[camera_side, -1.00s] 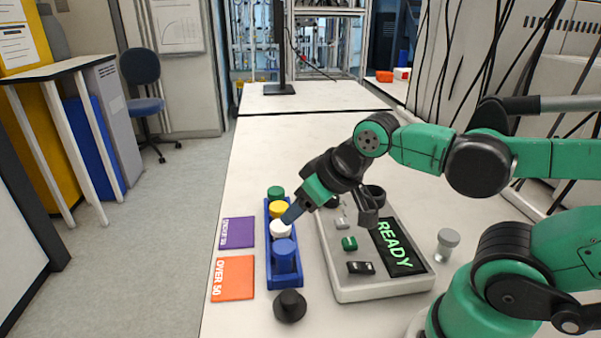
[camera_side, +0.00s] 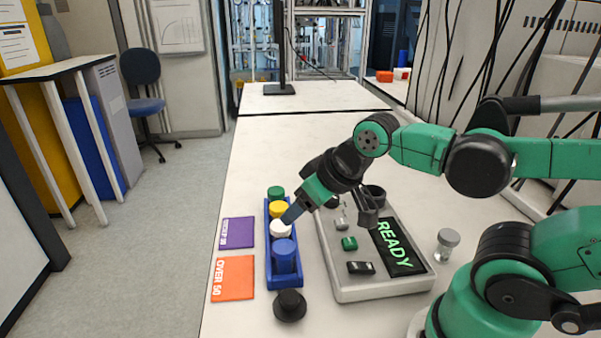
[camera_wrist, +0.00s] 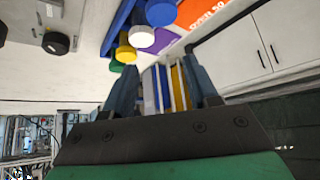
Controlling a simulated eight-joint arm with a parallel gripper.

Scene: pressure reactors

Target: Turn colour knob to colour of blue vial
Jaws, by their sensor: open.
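The blue vial (camera_side: 284,255) stands at the near end of a blue rack (camera_side: 271,276); it also shows at the top of the wrist view (camera_wrist: 160,12). The white vial (camera_side: 281,228) is beside it, then the yellow vial (camera_side: 279,208) and green vial (camera_side: 275,192). My gripper (camera_side: 290,214) is over the rack by the white vial; contact cannot be told. In the wrist view my gripper (camera_wrist: 160,70) is open, with nothing held between the fingers. The grey panel (camera_side: 343,283) carries a small green knob (camera_side: 349,243), likely the colour knob, and a black control (camera_side: 360,267).
The panel's display (camera_side: 397,248) reads READY. A purple card (camera_side: 236,233) and an orange card (camera_side: 232,278) lie left of the rack. A black round knob-like piece (camera_side: 290,305) stands in front of it. A grey cylinder (camera_side: 446,245) stands right of the panel.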

